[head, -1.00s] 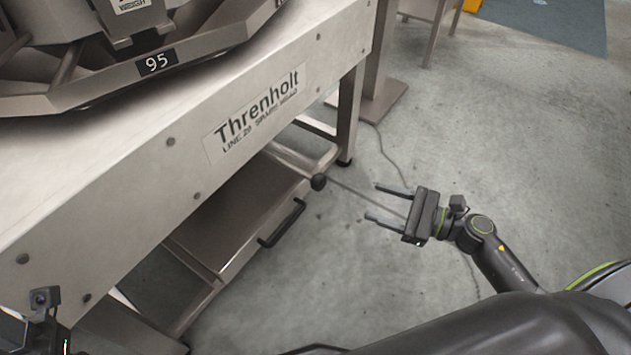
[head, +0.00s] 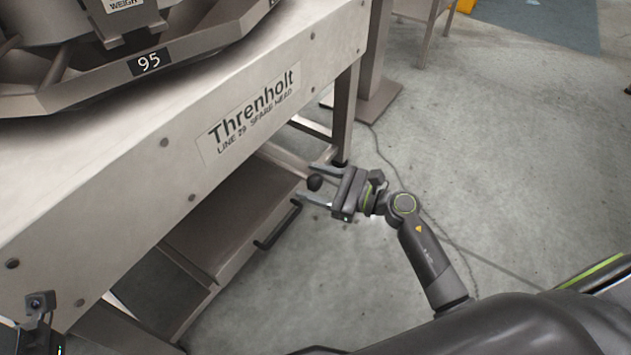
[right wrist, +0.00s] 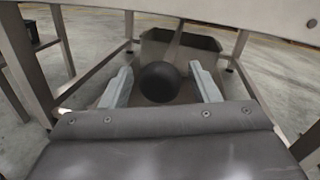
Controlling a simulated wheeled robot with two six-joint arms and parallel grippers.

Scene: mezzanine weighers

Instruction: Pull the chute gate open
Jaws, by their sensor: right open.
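The chute gate's black ball knob (head: 314,183) sits on the end of a thin metal rod (head: 283,160) that comes out from under the machine frame. My right gripper (head: 306,181) is open, with one finger on each side of the knob. In the right wrist view the knob (right wrist: 159,82) lies between the two fingers (right wrist: 160,76), with a gap on both sides. The gate itself is hidden under the machine. Part of my left gripper (head: 36,325) shows at the lower left edge; its fingers are not visible.
A metal frame beam with a Threnholt label (head: 250,113) runs above the rod. Below it is a metal bin (head: 215,225) with a black bar handle (head: 279,223), close to my lower right finger. The floor to the right is open.

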